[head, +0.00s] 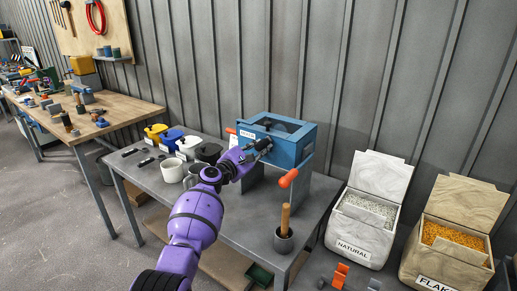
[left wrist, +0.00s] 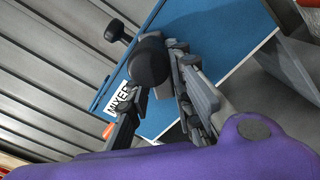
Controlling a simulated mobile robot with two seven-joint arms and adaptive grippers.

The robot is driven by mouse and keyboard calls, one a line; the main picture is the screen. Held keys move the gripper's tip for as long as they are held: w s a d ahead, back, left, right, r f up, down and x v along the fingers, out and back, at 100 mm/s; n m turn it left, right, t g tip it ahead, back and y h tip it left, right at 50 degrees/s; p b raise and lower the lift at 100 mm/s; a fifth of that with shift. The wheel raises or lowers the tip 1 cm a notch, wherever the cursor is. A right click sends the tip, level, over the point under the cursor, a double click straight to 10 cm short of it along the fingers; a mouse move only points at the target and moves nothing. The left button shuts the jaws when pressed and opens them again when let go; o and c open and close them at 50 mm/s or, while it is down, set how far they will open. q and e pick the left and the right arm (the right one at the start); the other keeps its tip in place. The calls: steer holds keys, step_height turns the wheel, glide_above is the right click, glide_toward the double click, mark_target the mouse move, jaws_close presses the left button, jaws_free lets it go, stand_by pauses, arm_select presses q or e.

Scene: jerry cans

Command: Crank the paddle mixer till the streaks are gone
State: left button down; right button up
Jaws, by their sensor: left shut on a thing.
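The mixer is a blue box (head: 307,147) with a white MIXER label (head: 247,134), on a stand on the grey table. Its top shows a dark opening or window; no streaks can be made out. My left gripper (head: 262,147) is at its front face. In the left wrist view the blue mixer (left wrist: 205,50) fills the middle, and my left gripper (left wrist: 155,90) is shut on a dark round crank knob (left wrist: 150,60). A smaller dark knob (left wrist: 117,30) sticks out beyond it. My right gripper is not in view.
Orange grips (head: 288,178) stick out at the mixer's sides. A dark pot (head: 284,241) with a wooden handle stands at the table's right front. Mugs (head: 172,170) and coloured cans (head: 156,131) stand left. Bins of natural (head: 352,246) and flake material (head: 445,262) stand right.

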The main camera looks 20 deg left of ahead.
arm_select(q)
steer(key=shift+a+r+n, duration=0.2)
steer(key=shift+r+n, duration=0.1)
steer(key=shift+n, duration=0.4)
steer(key=c, duration=1.7)
jaws_free()
steer(key=shift+w, duration=0.1)
steer(key=shift+c, duration=0.2)
steer(key=shift+o, duration=1)
steer(key=shift+f, duration=0.15)
steer(key=v, duration=1.2)
